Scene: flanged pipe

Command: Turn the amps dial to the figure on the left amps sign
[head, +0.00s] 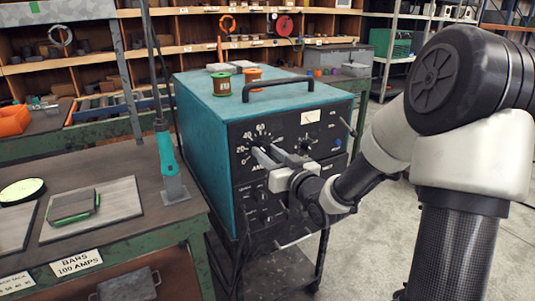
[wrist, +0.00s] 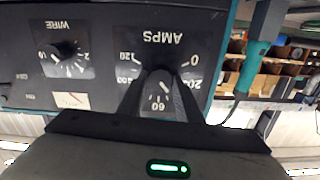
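The amps dial (wrist: 158,82) is a dark knob on the black front of a teal welding machine (head: 205,122). The wrist view shows it upside down, with figures from 0 to 120 around it. A pale mark on the knob seems to point between 20 and 60; the exact setting is unclear. My gripper (head: 277,156) reaches the panel with its parted fingers on either side of the dial, also in the wrist view (wrist: 160,88). Whether they touch it is unclear. The left sign (head: 18,283) is cut off and unreadable. The right sign (head: 76,264) reads BARS 100 AMPS.
A second knob marked WIRE (wrist: 66,50) and a small meter (wrist: 70,100) are beside the dial. A workbench (head: 125,223) with a plate and a teal torch (head: 167,154) stands left of the machine. Shelves line the back; open floor lies at right.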

